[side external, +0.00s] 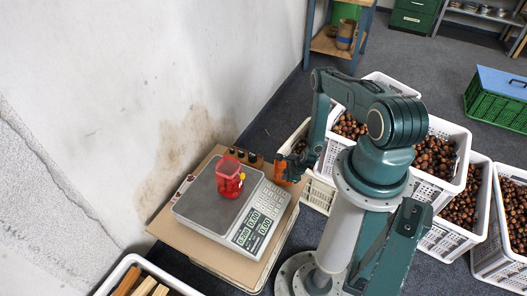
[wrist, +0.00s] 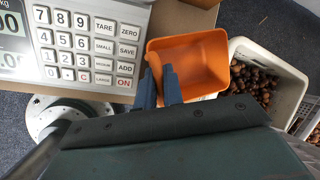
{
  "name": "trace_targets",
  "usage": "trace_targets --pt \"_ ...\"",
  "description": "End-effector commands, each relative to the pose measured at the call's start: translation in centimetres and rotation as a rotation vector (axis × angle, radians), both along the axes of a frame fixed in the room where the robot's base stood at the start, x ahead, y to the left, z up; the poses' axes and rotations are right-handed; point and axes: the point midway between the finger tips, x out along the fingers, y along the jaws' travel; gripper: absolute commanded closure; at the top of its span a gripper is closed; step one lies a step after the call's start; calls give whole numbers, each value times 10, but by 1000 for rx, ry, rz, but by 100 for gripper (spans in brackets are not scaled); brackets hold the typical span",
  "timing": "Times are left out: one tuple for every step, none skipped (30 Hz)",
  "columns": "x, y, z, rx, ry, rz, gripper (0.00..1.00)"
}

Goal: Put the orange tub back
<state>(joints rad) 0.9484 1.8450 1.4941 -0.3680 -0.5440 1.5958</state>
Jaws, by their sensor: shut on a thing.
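The orange tub (wrist: 204,58) is in the wrist view, right of the scale's keypad. It is open at the top and its visible inside looks empty. In the side external view the tub (side external: 281,172) is a small orange patch below my gripper (side external: 290,158), at the scale's far right corner. Whether it touches the surface below cannot be told.
A scale (side external: 205,202) with a red net bag (side external: 229,183) on it stands on a brown board (side external: 176,233). Small dark bottles (side external: 252,158) stand behind it. White crates of chestnuts (side external: 460,140) stand to the right. A crate with wood pieces (side external: 124,266) is at the front left.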

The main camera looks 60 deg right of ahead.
Motion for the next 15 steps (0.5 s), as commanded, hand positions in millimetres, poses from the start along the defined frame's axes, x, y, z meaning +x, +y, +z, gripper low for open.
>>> trace_targets --pt "0 0 -1 0 0 0 100" --pt "0 0 -2 0 0 0 100" --pt "0 0 -3 -1 0 0 100" --pt "0 0 -3 -1 0 0 100" --pt "0 0 -4 -1 0 0 100" --pt "0 0 -5 -1 0 0 100" --pt "0 0 -5 0 0 0 89" --pt "0 0 -5 0 0 0 83" --pt "0 0 -5 0 0 0 75" --pt "0 0 -5 0 0 0 69" --pt "0 0 -5 0 0 0 69" --pt "0 0 -5 0 0 0 69" --pt "0 0 -5 0 0 0 69" --pt "0 0 -5 0 0 0 69" --pt "0 0 -5 0 0 0 69"
